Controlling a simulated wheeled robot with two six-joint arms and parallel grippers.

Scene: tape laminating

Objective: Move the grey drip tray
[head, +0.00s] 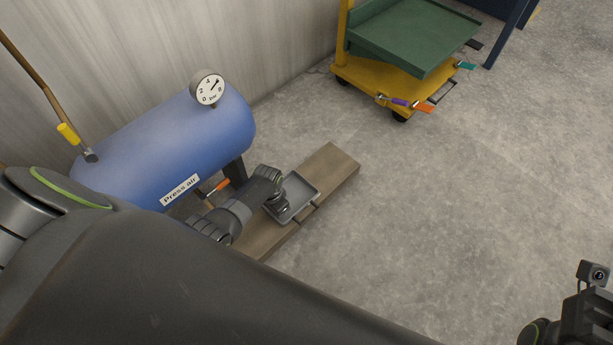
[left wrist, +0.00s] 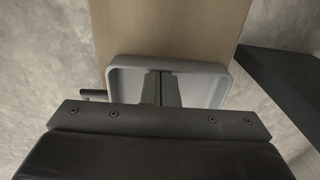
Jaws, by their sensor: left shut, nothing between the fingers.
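The grey drip tray (head: 302,188) is a shallow rectangular tray lying on a wooden plank (head: 334,164). Its raised rim also shows in the left wrist view (left wrist: 122,66), with a dark handle stub at its left side. My left gripper (head: 282,206) is over the tray in the head view and hides part of it. In the left wrist view its two fingers (left wrist: 162,78) are together, with nothing between them, over the tray's inside. Whether the fingertips touch the tray I cannot tell. The gripper body hides the tray's near part. My right gripper's fingers are out of frame.
A blue compressed-air tank (head: 165,150) with a gauge (head: 208,88) stands left of the plank by the wall. A yellow cart (head: 385,80) with a green shelf (head: 415,35) stands at the back. Part of my right arm shows at lower right. The floor right of the plank is clear.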

